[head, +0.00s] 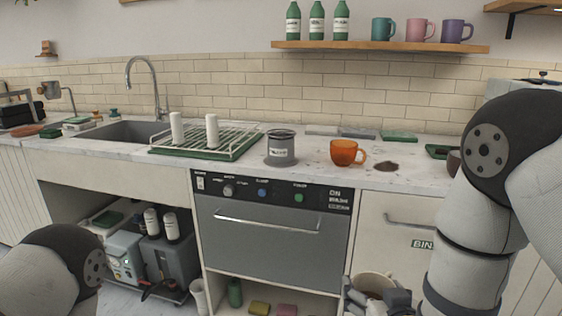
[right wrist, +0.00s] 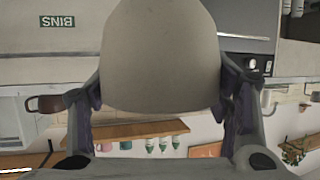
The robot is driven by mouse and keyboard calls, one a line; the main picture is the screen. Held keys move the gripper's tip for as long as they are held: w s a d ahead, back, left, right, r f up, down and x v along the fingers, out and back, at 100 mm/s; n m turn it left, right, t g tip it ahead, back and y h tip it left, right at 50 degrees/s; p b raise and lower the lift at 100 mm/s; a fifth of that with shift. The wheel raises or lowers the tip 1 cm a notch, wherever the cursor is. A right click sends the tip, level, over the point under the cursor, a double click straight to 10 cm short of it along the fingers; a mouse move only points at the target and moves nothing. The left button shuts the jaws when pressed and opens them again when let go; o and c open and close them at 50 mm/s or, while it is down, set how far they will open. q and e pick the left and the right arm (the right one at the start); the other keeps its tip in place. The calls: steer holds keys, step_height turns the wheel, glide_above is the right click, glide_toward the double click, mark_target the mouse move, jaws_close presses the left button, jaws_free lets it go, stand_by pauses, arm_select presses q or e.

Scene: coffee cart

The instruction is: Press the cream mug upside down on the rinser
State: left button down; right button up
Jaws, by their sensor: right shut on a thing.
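The cream mug (head: 372,280) is at the bottom of the head view, in front of the cabinet and below the counter top. Its open rim seems to face up. My right gripper (head: 378,302) is shut on it. In the right wrist view the cream mug (right wrist: 160,55) fills the upper middle, with a finger on each side. I cannot pick out the rinser for certain; a dark green tray (head: 436,151) lies on the counter at the right, partly behind my right arm. My left gripper is out of view; only part of my left arm shows at bottom left.
On the counter stand an orange mug (head: 344,153), a grey container (head: 281,149) and a green drying rack (head: 185,151). The sink (head: 115,131) is at left. The counter edge and drawer handle (head: 408,221) are near the held mug.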

steer(key=shift+r, duration=0.15)
steer(key=shift+a+r+n, duration=0.1)
steer(key=shift+r+n, duration=0.1)
steer(key=shift+n, duration=0.3)
steer(key=shift+n+h+p, duration=0.45)
steer(key=shift+n+h, duration=0.25)
steer(key=shift+f+n+h, duration=0.1)
steer(key=shift+n+h, duration=0.4)
steer(key=shift+n, duration=0.1)
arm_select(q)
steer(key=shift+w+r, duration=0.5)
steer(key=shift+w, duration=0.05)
arm_select(e)
steer(key=shift+f+h, duration=0.15)
steer(key=shift+h, duration=0.15)
steer(key=shift+n, duration=0.3)
steer(key=n+t+h, duration=0.1)
steer(key=n+h, duration=0.1)
steer(key=n, duration=0.1)
steer(key=shift+f+n, duration=0.15)
steer(key=shift+n, duration=0.15)
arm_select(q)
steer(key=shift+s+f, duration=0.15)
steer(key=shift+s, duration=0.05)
arm_select(e)
steer(key=shift+n, duration=0.3)
steer(key=shift+t, duration=0.3)
